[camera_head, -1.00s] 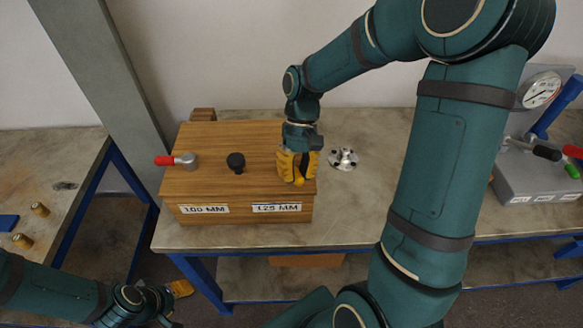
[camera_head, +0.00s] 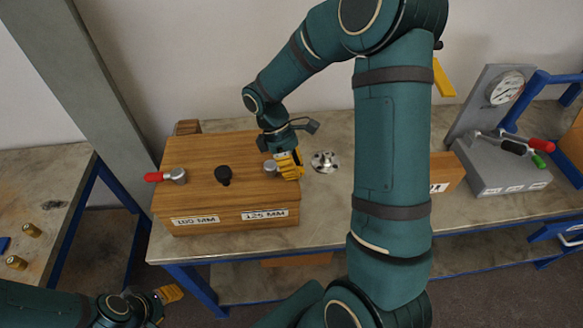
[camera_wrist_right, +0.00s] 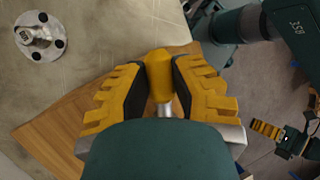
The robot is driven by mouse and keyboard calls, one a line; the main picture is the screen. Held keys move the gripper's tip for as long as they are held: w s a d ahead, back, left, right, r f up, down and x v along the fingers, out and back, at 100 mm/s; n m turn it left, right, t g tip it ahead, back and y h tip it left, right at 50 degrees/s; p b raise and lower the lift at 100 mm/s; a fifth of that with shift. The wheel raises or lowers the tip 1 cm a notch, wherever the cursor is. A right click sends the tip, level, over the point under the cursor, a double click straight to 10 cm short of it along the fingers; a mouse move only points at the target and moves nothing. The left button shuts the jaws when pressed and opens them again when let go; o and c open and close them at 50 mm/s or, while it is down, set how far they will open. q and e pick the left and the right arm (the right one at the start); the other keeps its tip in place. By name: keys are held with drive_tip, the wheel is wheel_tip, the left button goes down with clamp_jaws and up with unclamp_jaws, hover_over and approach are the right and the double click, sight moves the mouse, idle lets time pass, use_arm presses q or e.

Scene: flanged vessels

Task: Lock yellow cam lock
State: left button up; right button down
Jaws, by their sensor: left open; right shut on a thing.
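The yellow cam lock sits on the right part of the wooden box lid, above the 125 MM label; its grey metal body (camera_head: 270,167) shows just left of my right gripper (camera_head: 288,163). In the right wrist view its yellow handle (camera_wrist_right: 160,75) lies between the two yellow fingers of my right gripper (camera_wrist_right: 160,90), which is shut on it. A short metal rod shows below the handle; the rest is hidden by the gripper. My left gripper (camera_head: 168,294) is open and empty, low at the left, in front of the bench.
The wooden box (camera_head: 195,200) also carries a red-handled cam lock (camera_head: 165,176) and a black knob (camera_head: 223,175). A metal flange (camera_head: 325,161) lies on the bench right of the box. A grey gauge stand (camera_head: 490,160) stands further right, beyond my right arm.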

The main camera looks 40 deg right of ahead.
drive_tip(key=shift+w+d+f+n+h+p, duration=0.1)
drive_tip(key=shift+w+d+n+h+p, duration=0.15)
drive_tip(key=shift+n, duration=0.45)
drive_tip(key=shift+w+d+n+h+p, duration=0.15)
drive_tip(key=shift+w+d+n+h, duration=0.15)
drive_tip(key=shift+n, duration=0.4)
drive_tip(key=shift+a, duration=0.1)
drive_tip(key=c, duration=0.8)
unclamp_jaws()
drive_tip(key=shift+w, duration=0.1)
drive_tip(key=shift+o, duration=0.2)
drive_tip(key=v, duration=1.2)
drive_tip(key=shift+s, duration=0.2)
